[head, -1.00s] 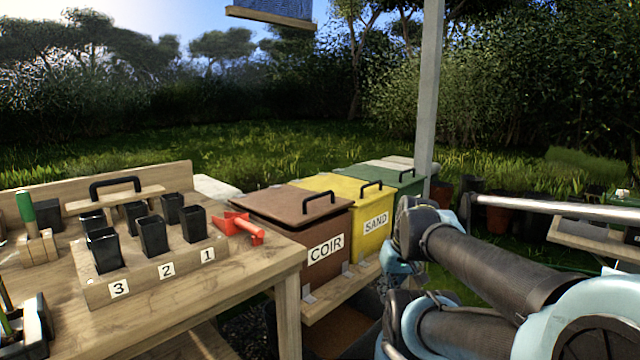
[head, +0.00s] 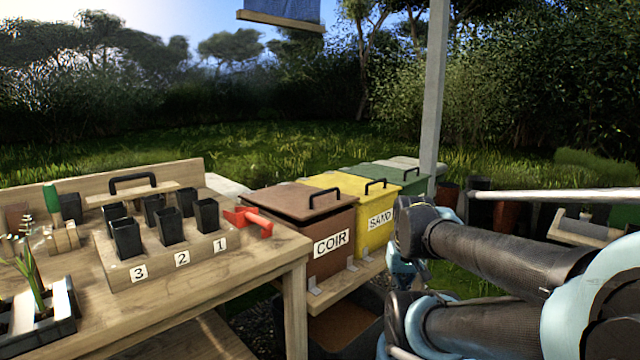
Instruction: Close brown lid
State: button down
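The brown lid (head: 298,200) has a black bar handle on top. It lies over the brown bin (head: 331,262), which is labelled COIR and stands just right of the workbench. The lid looks nearly flat, with a dark line under its front edge; I cannot tell whether it is fully seated. My arm's dark links reach in from the right, in front of the sand bin's right side. My gripper does not show, so I cannot see its fingers or whether it holds anything.
The yellow SAND bin (head: 375,240) and a green bin (head: 390,176) stand behind the brown one, lids down. The wooden workbench (head: 200,315) at left carries black pots (head: 126,238), a red tool (head: 248,221) and a plant tray (head: 40,332). A grey post (head: 434,95) rises behind the bins.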

aim_at(302, 203)
jog(key=z, duration=0.05)
jog(key=k, duration=1.6)
jog(key=u, duration=0.35)
jog(key=i, duration=1)
